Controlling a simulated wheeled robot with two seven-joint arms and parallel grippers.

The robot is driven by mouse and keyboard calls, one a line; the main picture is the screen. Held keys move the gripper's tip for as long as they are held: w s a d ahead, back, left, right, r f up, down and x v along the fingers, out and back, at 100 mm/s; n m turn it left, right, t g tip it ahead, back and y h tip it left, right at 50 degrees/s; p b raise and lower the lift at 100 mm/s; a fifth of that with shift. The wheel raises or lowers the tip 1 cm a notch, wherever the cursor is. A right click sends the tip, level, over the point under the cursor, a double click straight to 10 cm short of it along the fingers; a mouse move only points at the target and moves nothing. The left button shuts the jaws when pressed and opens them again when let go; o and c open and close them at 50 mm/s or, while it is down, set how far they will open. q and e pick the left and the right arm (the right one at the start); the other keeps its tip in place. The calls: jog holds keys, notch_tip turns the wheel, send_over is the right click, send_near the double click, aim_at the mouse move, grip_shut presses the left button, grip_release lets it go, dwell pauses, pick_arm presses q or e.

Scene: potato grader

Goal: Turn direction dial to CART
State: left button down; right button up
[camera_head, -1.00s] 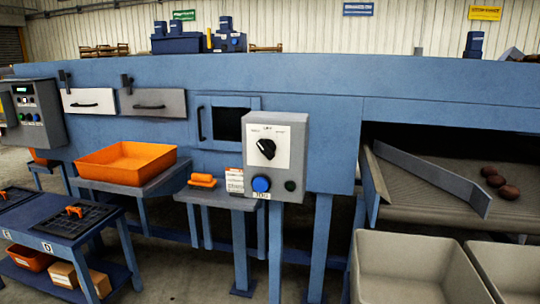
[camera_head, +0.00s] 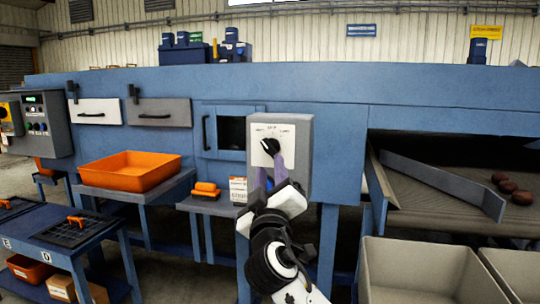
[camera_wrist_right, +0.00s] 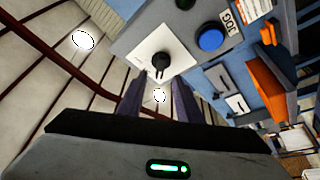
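The direction dial is a black knob (camera_head: 270,146) on a white plate (camera_head: 285,133) on the front of a grey control box (camera_head: 302,170). The plate's lettering is too small to read. My right gripper (camera_head: 270,172) is in front of the box, just below the knob. In the right wrist view the knob (camera_wrist_right: 160,63) lies just beyond the tips of the two spread fingers (camera_wrist_right: 160,88), roughly centred between them. The fingers are open and do not appear to grip it. The knob's exact pointing is unclear. My left gripper is out of view.
A blue button (camera_wrist_right: 210,40) and a JOG label (camera_wrist_right: 229,17) are on the box near the dial; my arm hides the button in the head view. An orange tray (camera_head: 130,178) stands left, and grey bins (camera_head: 415,255) stand right. Potatoes (camera_head: 507,186) lie on the belt.

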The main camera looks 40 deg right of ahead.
aim_at(270, 152)
jog(key=p+x, duration=0.1)
jog(key=x, duration=0.5)
jog(key=shift+w+d+r, duration=0.1)
jog(key=shift+w+d, duration=0.1)
jog(key=shift+w, duration=0.15)
grip_shut()
